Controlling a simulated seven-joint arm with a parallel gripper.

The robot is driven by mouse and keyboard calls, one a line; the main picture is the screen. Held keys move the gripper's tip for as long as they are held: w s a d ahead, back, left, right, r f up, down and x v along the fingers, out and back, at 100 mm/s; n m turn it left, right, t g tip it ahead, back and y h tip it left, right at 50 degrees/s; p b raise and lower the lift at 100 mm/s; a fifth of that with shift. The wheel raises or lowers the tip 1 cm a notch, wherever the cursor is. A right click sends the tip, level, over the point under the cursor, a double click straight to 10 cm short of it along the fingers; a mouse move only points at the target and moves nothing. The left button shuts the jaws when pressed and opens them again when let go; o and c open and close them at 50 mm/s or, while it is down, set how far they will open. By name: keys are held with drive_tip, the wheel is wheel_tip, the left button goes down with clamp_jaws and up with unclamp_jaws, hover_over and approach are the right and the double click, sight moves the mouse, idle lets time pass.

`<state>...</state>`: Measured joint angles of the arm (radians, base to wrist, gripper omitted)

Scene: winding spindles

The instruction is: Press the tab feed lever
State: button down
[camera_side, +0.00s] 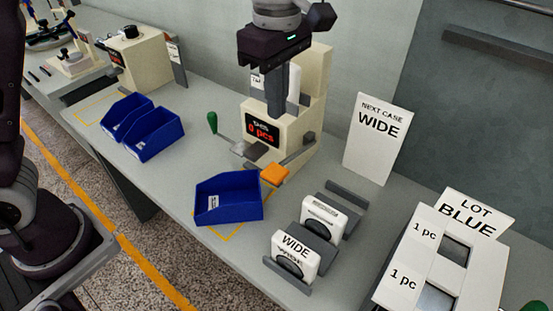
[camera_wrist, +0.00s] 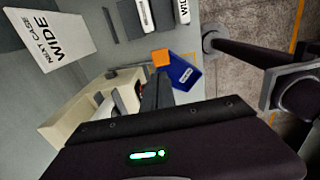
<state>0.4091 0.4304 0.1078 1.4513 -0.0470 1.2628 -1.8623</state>
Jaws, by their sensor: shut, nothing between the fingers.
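The beige tab machine (camera_side: 292,128) stands on the bench with a display reading 0 pcs. An orange pad (camera_side: 274,174) sits on a grey bar at its front right. A green knob (camera_side: 212,122) on a thin rod is at its left. I cannot tell for sure which is the tab feed lever. My gripper (camera_side: 276,113) is shut and empty, pointing down in front of the machine's upper part, above the display. In the wrist view my gripper (camera_wrist: 157,80) hides part of the machine, and the orange pad (camera_wrist: 160,57) shows just beyond the fingertips.
A blue bin (camera_side: 230,198) stands in front of the machine, and two more blue bins (camera_side: 140,125) are at the left. White WIDE cases (camera_side: 296,256) stand in grey holders at the right. A NEXT CASE WIDE sign (camera_side: 378,138) and a LOT BLUE sign (camera_side: 473,214) stand farther right.

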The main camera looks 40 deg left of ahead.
sight(277, 172)
drive_tip(key=shift+f, duration=0.15)
wheel_tip(277, 172, down, 14)
drive_tip(key=shift+r, duration=0.1)
idle(0.5)
